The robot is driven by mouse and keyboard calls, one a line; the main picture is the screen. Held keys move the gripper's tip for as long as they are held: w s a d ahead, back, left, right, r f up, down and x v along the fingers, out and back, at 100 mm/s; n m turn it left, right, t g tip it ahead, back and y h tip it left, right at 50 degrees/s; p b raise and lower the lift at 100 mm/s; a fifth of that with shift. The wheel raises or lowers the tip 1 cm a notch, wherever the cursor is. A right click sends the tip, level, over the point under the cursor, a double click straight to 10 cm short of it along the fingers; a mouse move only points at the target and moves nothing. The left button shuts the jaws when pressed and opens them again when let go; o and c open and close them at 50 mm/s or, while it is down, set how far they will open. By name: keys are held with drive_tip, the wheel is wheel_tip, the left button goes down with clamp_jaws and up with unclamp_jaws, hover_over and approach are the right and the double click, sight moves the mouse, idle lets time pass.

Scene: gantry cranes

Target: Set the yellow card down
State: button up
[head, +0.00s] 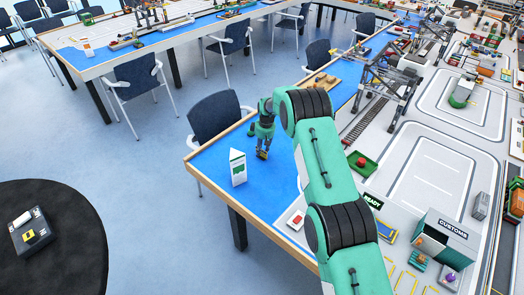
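My gripper (262,151) points down low over the blue table top (211,163), near the table's far left corner. A small yellow patch, the yellow card (262,155), shows at its fingertips, and the fingers look shut on it. The card is tiny in this view and partly covered by the fingers. I cannot tell whether its lower edge touches the table.
A white and green folded sign (238,168) stands left of my gripper. A white piece with a red top (296,219) lies nearer the front edge. A wooden tray (321,82) and a gantry crane (385,79) stand beyond.

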sight(264, 157)
wheel_tip(264, 157, up, 12)
drive_tip(key=s+d+p, duration=0.1)
drive_tip(key=shift+f, duration=0.25)
drive_tip(key=shift+r, duration=0.1)
idle(0.9)
